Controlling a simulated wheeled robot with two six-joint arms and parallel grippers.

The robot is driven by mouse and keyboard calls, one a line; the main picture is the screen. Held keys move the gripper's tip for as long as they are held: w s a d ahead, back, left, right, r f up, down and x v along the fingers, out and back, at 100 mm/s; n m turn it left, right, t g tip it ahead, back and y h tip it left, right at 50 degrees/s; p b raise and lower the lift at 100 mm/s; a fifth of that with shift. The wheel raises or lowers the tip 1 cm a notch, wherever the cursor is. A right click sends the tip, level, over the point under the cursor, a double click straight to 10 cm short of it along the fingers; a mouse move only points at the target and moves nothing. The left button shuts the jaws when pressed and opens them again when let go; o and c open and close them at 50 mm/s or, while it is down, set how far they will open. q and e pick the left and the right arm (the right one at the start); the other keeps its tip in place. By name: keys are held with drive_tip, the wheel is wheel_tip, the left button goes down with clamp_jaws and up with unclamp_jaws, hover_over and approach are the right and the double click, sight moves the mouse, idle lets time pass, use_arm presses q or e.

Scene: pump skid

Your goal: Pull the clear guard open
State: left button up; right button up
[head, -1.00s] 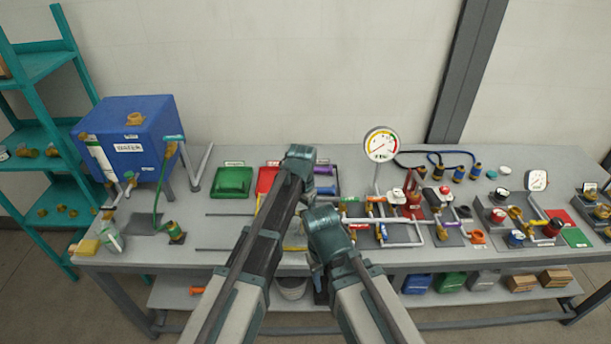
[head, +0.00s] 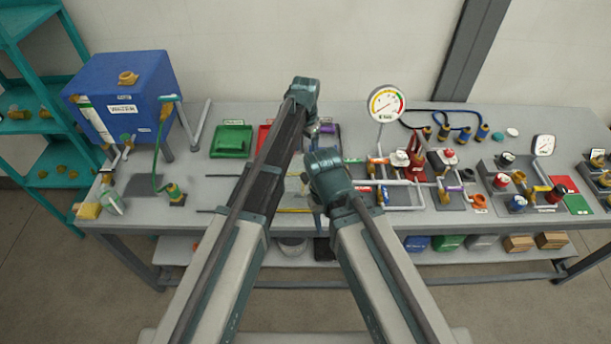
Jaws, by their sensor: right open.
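I cannot make out the clear guard; it may be behind my arms or too transparent to see. Two thin grey rails (head: 222,176) lie on the bench, partly hidden by my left arm. My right gripper (head: 318,222) points down over the middle of the bench, mostly hidden below its wrist, and is open. I see nothing between its fingers. My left gripper (head: 313,130) is farther back, near the coloured trays. Its fingers are too small and covered to tell open from shut.
A blue water tank (head: 120,85) and a green tray (head: 232,140) stand left. A round gauge (head: 386,104) rises above pipes and valves on the right. Bare grey bench (head: 215,200) lies left of my arms. A teal shelf (head: 45,150) stands far left.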

sight(305, 175)
use_arm(q)
wheel_tip(305, 175, down, 12)
drive_tip(key=b, duration=1)
drive_tip(key=shift+r, duration=0.25)
clamp_jaws()
idle(0.7)
